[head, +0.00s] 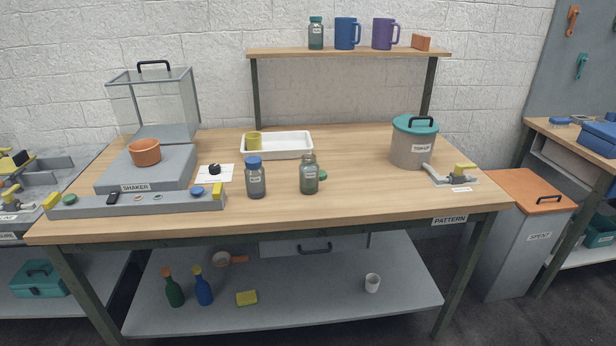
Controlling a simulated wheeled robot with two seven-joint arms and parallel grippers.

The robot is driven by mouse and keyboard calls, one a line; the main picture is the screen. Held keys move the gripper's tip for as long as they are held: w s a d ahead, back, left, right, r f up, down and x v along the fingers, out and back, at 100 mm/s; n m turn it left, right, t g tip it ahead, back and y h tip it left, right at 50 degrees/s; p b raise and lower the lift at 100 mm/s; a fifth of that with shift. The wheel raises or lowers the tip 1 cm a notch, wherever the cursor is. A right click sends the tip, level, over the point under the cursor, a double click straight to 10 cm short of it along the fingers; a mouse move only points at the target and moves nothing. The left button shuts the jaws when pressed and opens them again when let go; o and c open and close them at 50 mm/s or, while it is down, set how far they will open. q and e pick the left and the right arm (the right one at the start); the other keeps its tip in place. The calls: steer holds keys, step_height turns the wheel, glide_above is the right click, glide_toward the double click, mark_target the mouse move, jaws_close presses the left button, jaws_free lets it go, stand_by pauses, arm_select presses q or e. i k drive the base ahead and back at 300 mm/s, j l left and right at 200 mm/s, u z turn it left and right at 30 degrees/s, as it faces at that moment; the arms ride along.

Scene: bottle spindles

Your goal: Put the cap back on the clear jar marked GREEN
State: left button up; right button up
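A clear grey-green jar (309,178) with a small white label stands upright on the workbench near the middle. Its neck shows no coloured cap, and the label is too small to read for sure. Neither of my grippers is in view.
The bench front by the jars is clear.

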mark_target(309, 167)
steer(key=i+l+u, duration=0.35)
steer(key=i+l, duration=0.15)
steer(key=i, duration=0.15)
steer(key=i+l+u, duration=0.4)
steer(key=i+l, duration=0.15)
steer(key=l, duration=0.15)
